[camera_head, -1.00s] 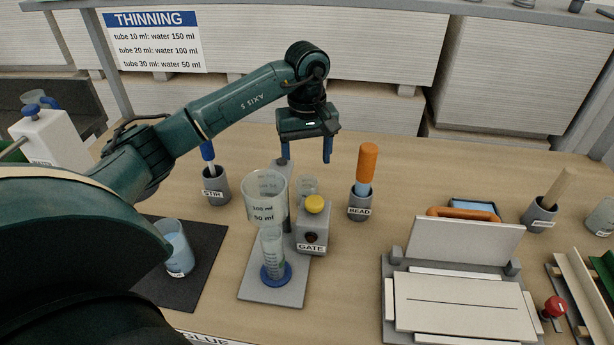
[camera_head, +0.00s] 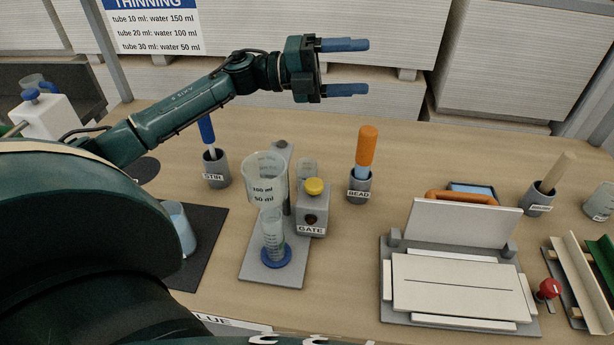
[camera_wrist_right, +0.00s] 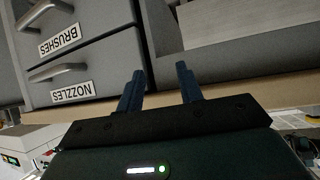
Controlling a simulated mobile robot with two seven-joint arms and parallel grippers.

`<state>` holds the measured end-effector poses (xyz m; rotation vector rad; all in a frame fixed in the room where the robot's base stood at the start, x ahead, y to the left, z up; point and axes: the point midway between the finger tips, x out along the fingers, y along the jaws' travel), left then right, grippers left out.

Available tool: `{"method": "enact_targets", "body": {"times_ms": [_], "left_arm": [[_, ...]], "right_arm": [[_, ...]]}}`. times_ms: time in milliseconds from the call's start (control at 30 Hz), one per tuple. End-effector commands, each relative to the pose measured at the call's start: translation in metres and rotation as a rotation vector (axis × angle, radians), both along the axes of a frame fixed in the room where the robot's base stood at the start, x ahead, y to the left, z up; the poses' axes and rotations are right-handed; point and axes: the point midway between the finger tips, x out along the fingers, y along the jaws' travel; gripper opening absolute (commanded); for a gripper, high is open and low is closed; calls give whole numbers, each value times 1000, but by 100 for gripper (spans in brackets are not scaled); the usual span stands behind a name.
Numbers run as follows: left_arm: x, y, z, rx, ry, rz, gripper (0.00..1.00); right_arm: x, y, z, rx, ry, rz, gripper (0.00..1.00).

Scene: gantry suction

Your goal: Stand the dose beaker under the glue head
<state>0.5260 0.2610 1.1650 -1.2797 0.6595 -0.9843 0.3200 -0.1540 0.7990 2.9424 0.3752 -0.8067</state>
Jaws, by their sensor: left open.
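My left gripper (camera_head: 366,67) is open and empty, raised high behind the worktop with its blue fingers pointing right. Below it, a clear vessel marked 100 ml and 50 ml (camera_head: 266,182) is held on a grey stand (camera_head: 262,273). A narrow graduated tube (camera_head: 272,232) stands under it on a blue disc. A beaker of pale blue liquid (camera_head: 181,232) stands on a dark mat, partly hidden by my left arm. I cannot tell which vessel is the dose beaker, and no glue head is clearly identifiable. My right gripper (camera_wrist_right: 160,92) has its fingers apart, with nothing between them.
The GATE box (camera_head: 312,213) with a yellow button stands beside the vessel, a clear beaker (camera_head: 306,170) behind it. STIR (camera_head: 216,172) and BEAD (camera_head: 359,187) holders flank it. A hinged grey press (camera_head: 460,289) is at right. Drawers (camera_wrist_right: 85,60) face my right gripper.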

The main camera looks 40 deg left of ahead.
Motion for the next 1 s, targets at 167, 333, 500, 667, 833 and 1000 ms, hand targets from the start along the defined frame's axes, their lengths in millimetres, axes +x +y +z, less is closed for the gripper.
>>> {"method": "enact_targets", "body": {"times_ms": [167, 333, 500, 667, 833, 1000], "left_arm": [[22, 62, 15, -699, 606, 137, 69], [37, 126, -14, -1408, 1174, 182, 69], [31, 165, -74, -2123, 1672, 173, 69], [8, 171, -126, 2337, -1721, -129, 69], [-28, 155, -167, 1887, -1256, -87, 69], [-65, 132, -187, 1527, -880, -81, 69]], "right_arm": [[-2, -1, 0, -5, 16, 2, 36], [-3, -2, 0, -12, 29, 4, 36], [-4, -3, 0, -18, 43, 6, 36], [-5, -4, 0, -21, 52, 8, 36], [-6, -4, -1, -24, 63, 10, 36], [-12, 1, -2, -8, 80, 13, 36]]}}
